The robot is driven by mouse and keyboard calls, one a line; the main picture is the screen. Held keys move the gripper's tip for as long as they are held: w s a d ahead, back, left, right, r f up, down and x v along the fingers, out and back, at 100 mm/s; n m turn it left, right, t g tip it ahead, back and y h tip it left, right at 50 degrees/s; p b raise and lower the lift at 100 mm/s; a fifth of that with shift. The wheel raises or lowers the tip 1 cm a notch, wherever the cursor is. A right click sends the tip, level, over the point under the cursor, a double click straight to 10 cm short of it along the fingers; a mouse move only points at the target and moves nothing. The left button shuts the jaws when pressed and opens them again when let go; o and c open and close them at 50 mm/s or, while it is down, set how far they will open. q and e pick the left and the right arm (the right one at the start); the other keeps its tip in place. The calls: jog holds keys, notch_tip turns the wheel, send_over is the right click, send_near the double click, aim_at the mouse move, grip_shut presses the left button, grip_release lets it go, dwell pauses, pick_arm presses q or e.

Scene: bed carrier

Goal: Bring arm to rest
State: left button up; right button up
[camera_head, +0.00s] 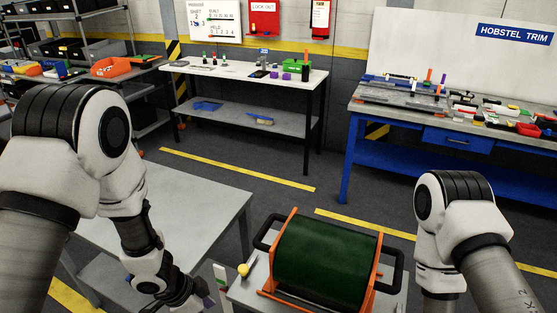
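My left arm (60,160) comes in from the left and bends down over a grey table. Its dark gripper (190,295) is at the bottom edge, left of the green roller, and is partly cut off. Whether its fingers are open or shut does not show. My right arm (455,225) comes in from the right and bends downward, right of the roller. Its gripper is below the picture. A dark green roller (325,262) lies in an orange frame (283,240) with black handles at both sides. Neither arm visibly touches it.
The grey table (205,195) has a bare top. A small yellow knob (243,270) is beside the roller frame. A white-topped workbench (240,75) and a blue workbench (400,155) with parts stand behind. Shelving (95,50) is at left. Open floor lies between.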

pick_arm(q)
jog(key=s+a+f+n+g+b, duration=0.25)
jog(key=s+f+n, duration=0.65)
jog(key=s+f, duration=0.6)
jog(key=s+a+n+t+y, duration=0.1)
jog(key=s+a+n+y, duration=0.1)
jog(key=a+n+y, duration=0.2)
jog(key=a, duration=0.3)
jog(key=shift+s+f+n+b, duration=0.25)
jog(key=shift+s+n+b, duration=0.1)
jog(key=shift+n+b, duration=0.05)
pick_arm(e)
jog(key=f, duration=0.2)
jog(key=w+f, duration=0.1)
jog(key=f, duration=0.1)
